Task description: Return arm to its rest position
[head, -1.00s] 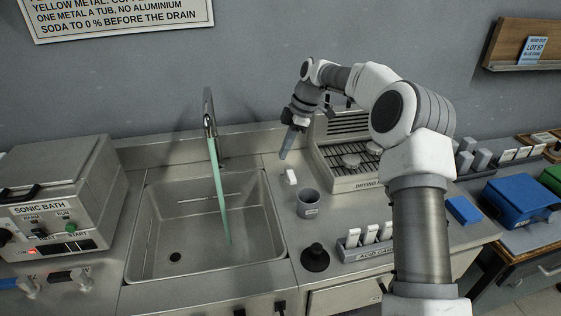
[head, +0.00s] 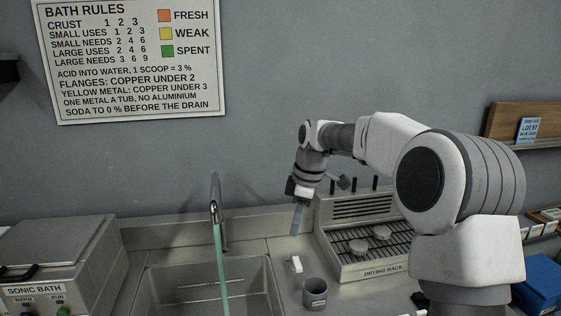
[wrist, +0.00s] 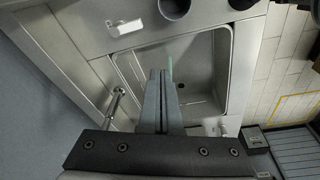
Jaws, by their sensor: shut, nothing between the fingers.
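My gripper (head: 297,218) points down above the counter, left of the drying rack and right of the sink. In the wrist view its two long fingers (wrist: 159,75) lie side by side, closed, with nothing between them. The arm is bent at the elbow, which stands large at the right of the head view. Nothing touches the fingers.
Below are a white block (head: 296,264) and a grey cup (head: 315,293) on the counter. The drying rack (head: 375,270) holds two round pieces. A green stream runs from the tap (head: 214,210) into the sink (head: 165,285). The sonic bath (head: 60,255) stands left.

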